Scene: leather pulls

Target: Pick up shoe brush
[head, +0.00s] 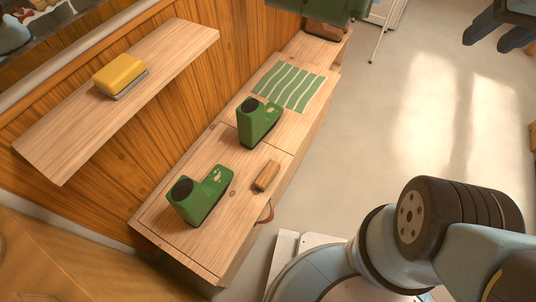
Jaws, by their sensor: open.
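A small brown wooden block with a darker lower side, which looks like the shoe brush (266,175), lies on the light wooden cabinet top (240,205), near its right edge. Its bristles cannot be made out clearly. My gripper (492,40) is at the top right corner of the head view, partly cut off by the frame. Its dark fingers are apart with nothing between them. It is over the floor side, well away from the brush and not touching anything.
Two green block-shaped items (201,197) (258,122) stand beside the brush. A green striped cloth (289,87) lies farther back. A yellow block with a grey underside (120,75) sits on a wall shelf (70,150). A leather pull (266,213) hangs at the cabinet front. The floor right is clear.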

